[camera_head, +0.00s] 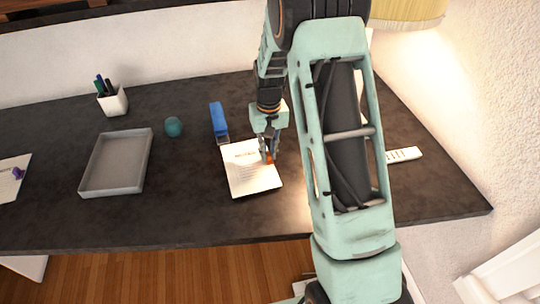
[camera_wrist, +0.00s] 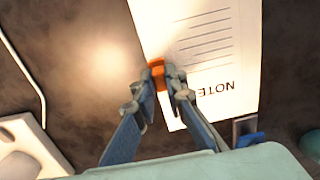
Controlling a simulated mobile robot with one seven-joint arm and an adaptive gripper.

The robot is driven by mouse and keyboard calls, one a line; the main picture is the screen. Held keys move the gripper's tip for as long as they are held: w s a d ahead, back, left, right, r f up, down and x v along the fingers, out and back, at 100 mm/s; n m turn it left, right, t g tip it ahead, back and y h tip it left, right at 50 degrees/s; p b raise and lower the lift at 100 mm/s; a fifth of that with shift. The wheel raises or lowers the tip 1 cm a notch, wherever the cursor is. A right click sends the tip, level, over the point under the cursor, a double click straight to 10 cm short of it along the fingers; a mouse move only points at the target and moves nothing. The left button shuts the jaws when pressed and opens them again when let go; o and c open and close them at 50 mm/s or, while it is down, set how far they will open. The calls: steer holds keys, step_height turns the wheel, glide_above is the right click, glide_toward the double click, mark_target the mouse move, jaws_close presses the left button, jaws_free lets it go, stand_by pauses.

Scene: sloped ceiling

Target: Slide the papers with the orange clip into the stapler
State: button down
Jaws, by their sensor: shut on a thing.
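The papers (camera_head: 247,174) are a white printed stack lying on the dark desk, with an orange clip (camera_head: 268,157) on their right edge near the far corner. My gripper (camera_head: 266,150) is shut on the orange clip. In the wrist view my fingertips (camera_wrist: 169,80) close on the clip (camera_wrist: 156,72) at the edge of the papers (camera_wrist: 212,40). The blue stapler (camera_head: 219,120) stands just beyond the far edge of the papers, at its left part. I cannot tell whether the papers touch it. Part of the stapler shows in the wrist view (camera_wrist: 247,136).
A grey tray (camera_head: 116,190), a teal ball (camera_head: 173,127) and a white pen cup (camera_head: 114,102) are to the left. More papers with a purple clip (camera_head: 17,174) lie far left. A white remote-like object (camera_head: 404,155) and a lamp (camera_head: 408,12) are right. Desk in front is clear.

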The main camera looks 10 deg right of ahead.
steer(key=shift+w+a, duration=0.2)
steer(key=shift+w, duration=3.25)
steer(key=c, duration=1.9)
jaws_free()
step_height(320, 180, up, 12)
